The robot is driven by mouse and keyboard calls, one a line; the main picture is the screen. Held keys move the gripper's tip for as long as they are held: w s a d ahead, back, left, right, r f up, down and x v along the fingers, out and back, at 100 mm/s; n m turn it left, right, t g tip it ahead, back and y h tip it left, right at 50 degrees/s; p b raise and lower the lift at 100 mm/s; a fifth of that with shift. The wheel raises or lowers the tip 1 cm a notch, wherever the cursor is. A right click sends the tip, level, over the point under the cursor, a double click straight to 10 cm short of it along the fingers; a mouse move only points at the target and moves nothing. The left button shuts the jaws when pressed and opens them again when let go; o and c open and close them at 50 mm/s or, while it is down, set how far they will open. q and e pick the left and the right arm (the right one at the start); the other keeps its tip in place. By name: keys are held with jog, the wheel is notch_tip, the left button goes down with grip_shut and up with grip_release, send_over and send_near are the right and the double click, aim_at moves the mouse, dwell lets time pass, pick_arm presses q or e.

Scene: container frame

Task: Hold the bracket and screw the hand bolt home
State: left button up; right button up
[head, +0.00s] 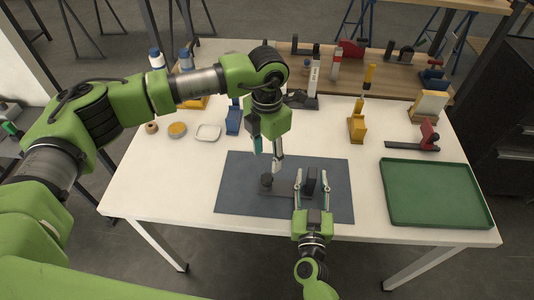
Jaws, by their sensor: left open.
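A dark bracket (311,181) with an upright part stands on the dark grey mat (235,200). Its low flat base (279,188) runs to the left. A black knob (266,180), which looks like the hand bolt, sits at the left end of the base; its thread is not visible. My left gripper (268,157) is open and points down above and behind the knob, with nothing seen between its fingers. My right gripper (310,186) reaches in from the front, one finger on each side of the bracket's upright part. Whether its fingers touch the bracket is too small to tell.
A green tray (437,223) lies at the right of the white table (160,195). Blue (233,120) and yellow (357,127) holders, a red-and-black clamp (425,140) and small dishes (208,132) stand behind the mat. A wooden board (385,75) with tools is at the back.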

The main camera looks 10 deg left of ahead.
jog(key=s, duration=1.2)
jog(key=shift+d, duration=0.2)
